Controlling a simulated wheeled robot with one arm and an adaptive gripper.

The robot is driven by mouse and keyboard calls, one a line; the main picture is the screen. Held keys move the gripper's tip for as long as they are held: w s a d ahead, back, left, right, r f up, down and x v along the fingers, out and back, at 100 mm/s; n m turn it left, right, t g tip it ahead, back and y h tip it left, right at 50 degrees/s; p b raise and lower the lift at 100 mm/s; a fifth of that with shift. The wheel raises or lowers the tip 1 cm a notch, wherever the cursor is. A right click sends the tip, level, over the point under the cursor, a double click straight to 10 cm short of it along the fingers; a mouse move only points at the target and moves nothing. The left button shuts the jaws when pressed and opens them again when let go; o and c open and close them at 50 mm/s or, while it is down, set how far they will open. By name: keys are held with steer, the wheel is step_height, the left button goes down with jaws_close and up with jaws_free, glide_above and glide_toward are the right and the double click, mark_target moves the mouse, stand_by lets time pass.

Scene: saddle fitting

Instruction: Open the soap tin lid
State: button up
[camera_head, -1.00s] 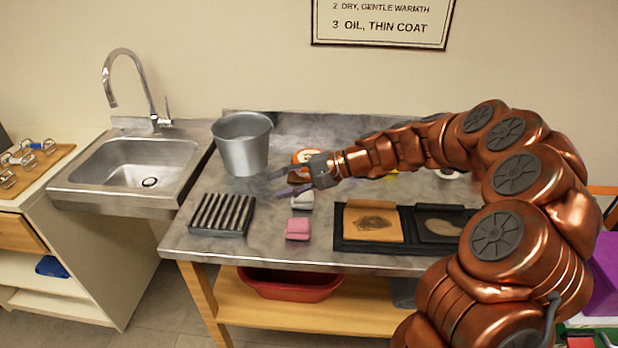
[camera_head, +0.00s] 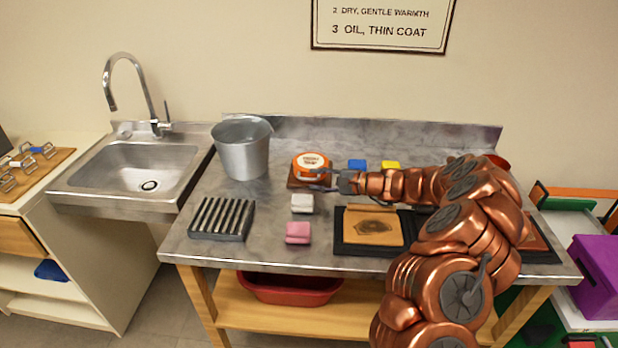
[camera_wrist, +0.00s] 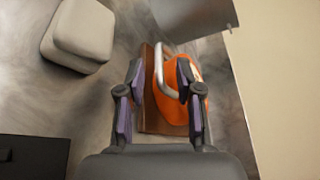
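The soap tin (camera_head: 311,161) is a round orange tin with a white label on top. It sits on a small brown wooden base (camera_head: 294,183) behind the white block. In the wrist view the orange tin (camera_wrist: 173,100) lies ahead of and partly between my fingers, with a silver bail or handle (camera_wrist: 160,75) along its near side. The lid looks shut. My gripper (camera_head: 318,180) is open at the tin's front right, with its fingers pointing left. In the wrist view the fingers (camera_wrist: 160,75) stand apart around the bail; contact cannot be told. The right finger hides part of the tin.
A metal bucket (camera_head: 242,150) stands left of the tin. A white block (camera_head: 302,204), a pink block (camera_head: 298,233) and a ridged metal rack (camera_head: 222,219) lie in front. Blue (camera_head: 357,165) and yellow (camera_head: 391,165) blocks sit behind my arm. A black tray (camera_head: 345,247) lies at front right.

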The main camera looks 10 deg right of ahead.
mark_target(312, 179)
steer(key=shift+x, duration=1.7)
steer(key=shift+c, duration=0.2)
jaws_close()
